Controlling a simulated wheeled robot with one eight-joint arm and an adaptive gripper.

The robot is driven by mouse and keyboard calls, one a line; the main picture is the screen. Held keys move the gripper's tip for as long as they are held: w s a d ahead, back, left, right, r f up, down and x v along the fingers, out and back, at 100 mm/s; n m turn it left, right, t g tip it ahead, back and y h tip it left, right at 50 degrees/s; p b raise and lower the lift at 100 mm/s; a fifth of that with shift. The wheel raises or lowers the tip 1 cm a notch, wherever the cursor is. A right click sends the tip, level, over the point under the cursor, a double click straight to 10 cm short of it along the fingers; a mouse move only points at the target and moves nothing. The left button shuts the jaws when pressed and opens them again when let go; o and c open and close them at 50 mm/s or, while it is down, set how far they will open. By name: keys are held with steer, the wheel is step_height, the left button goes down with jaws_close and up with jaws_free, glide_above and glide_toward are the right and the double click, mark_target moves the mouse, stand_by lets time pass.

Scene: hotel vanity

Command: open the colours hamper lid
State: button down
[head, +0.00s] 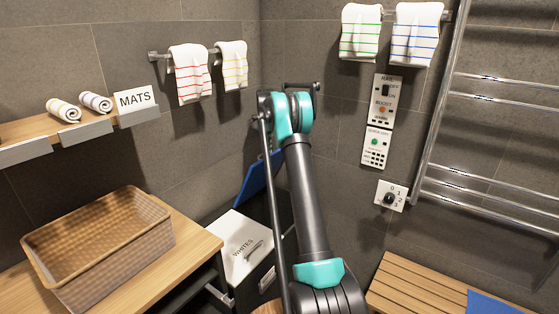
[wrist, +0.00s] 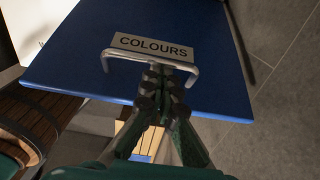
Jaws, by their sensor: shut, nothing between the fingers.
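The colours hamper lid (wrist: 85,38) is a blue panel with a COLOURS label (wrist: 155,48) and a metal bar handle (wrist: 122,54) in the wrist view. In the head view the lid (head: 256,180) shows behind my arm, tilted up above the level of the closed white WHITES lid (head: 240,243) beside it. My gripper (wrist: 166,72) is shut and empty, with its fingertips at the middle of the handle bar. I cannot tell whether they touch it. My arm hides the gripper and most of the colours hamper in the head view.
A wooden counter with a wicker basket (head: 98,245) stands at the left. A slatted bench (head: 418,290) and a chrome towel rail (head: 440,115) are at the right. Tiled walls close off the corner behind the hampers. In the wrist view, a round wooden thing (wrist: 38,120) sits at left.

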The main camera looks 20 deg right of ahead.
steer(key=shift+w+a+r, duration=0.3)
steer(key=shift+w+a, duration=0.4)
steer(key=shift+w, duration=0.2)
steer(key=shift+w+a+r, duration=0.3)
steer(key=shift+w+a, duration=0.4)
steer(key=shift+w, duration=0.2)
steer(key=shift+r, duration=0.1)
